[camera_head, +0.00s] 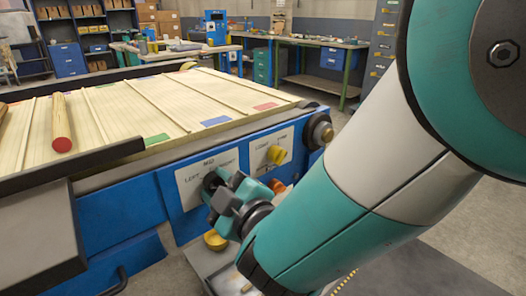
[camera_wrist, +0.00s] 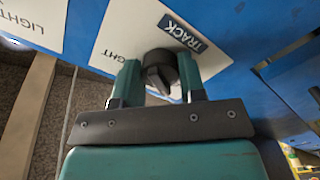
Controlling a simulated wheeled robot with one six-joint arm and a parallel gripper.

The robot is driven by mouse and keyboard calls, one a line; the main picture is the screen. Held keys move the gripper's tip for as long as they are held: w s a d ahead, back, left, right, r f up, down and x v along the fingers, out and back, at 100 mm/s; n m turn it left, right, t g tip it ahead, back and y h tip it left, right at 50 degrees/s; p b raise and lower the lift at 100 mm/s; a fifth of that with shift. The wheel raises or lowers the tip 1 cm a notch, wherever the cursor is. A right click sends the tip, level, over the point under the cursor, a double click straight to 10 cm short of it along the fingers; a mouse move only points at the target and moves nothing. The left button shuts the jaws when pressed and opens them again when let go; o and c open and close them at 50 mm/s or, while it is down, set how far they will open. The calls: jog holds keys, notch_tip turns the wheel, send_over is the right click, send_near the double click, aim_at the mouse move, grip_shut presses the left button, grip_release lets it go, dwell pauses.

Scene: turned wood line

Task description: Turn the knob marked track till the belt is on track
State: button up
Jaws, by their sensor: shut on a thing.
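The black track knob (camera_wrist: 160,68) sits on a white panel of the blue machine, beside a dark label reading TRACK (camera_wrist: 183,33). My gripper (camera_wrist: 157,82) has its two teal fingers on either side of the knob and is shut on it. In the head view my gripper (camera_head: 222,192) is at the left panel (camera_head: 190,190) and partly hides the knob and its lettering. The pale slatted belt (camera_head: 120,108) lies on top, with green, blue and red patches along its near side. I cannot tell from these views whether it is on track.
A second panel with a yellow knob (camera_head: 277,154) is to the right, and a black round knob (camera_head: 319,131) is at the machine's corner. A red-ended wooden rod (camera_head: 60,138) lies on the belt. A dark guard (camera_head: 105,154) is at left. Workbenches stand behind.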

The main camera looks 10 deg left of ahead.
jog(key=shift+n, duration=0.3)
jog(key=o, duration=0.9)
jog(key=shift+b+v, duration=8.75)
jog(key=shift+b, duration=1.15)
